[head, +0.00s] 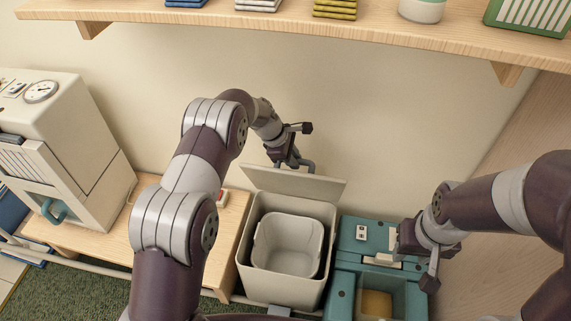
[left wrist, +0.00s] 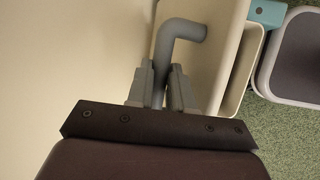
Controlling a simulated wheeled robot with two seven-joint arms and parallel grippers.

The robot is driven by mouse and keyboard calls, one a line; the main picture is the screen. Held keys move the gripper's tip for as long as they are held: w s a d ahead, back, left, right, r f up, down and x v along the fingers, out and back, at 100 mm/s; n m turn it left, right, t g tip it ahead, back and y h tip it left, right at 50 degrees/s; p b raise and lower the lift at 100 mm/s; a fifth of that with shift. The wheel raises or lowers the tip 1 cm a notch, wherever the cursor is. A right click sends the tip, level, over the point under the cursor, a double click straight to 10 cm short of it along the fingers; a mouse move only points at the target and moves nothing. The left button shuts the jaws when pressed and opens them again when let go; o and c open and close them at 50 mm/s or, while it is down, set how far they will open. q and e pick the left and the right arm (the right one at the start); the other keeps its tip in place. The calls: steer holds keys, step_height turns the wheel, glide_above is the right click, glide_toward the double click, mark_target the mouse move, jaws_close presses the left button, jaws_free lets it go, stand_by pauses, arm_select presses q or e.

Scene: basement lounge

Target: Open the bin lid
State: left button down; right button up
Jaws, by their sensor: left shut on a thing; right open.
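The cream bin (head: 245,262) stands in the lower middle of the head view with a pale inner bucket (head: 288,243) visible inside. Its lid (head: 310,185) is raised at the back edge, tilted up toward the wall, so the bin's mouth is uncovered. My left gripper (head: 292,163) is behind the lid's upper edge. In the left wrist view its fingers are shut on a grey bent bar (left wrist: 184,29), which looks like the lid's handle; the lid (left wrist: 222,60) shows beside it. My right gripper (head: 425,268) is open and empty over the teal unit, away from the bin.
A teal unit (head: 345,280) with an open compartment stands right of the bin. A wooden bench (head: 232,240) with a cream machine (head: 75,130) is at left. A wooden shelf (head: 270,27) holding folded cloths runs overhead. The wall is close behind the lid.

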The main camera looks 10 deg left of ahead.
arm_select(q)
steer(key=shift+w+f, duration=0.15)
steer(key=shift+w, duration=1.65)
arm_select(e)
steer(key=shift+w+r, duration=0.2)
steer(key=shift+r, duration=0.1)
arm_select(q)
steer(key=c, duration=1)
jaws_free()
steer(key=shift+f, duration=0.1)
steer(key=v, duration=0.4)
steer(key=p+v, duration=0.1)
steer(key=v, duration=0.3)
steer(key=p+v, duration=0.1)
steer(key=v, duration=0.4)
steer(key=shift+w, duration=0.35)
arm_select(e)
steer(key=shift+w+r, duration=0.1)
steer(key=shift+r, duration=0.75)
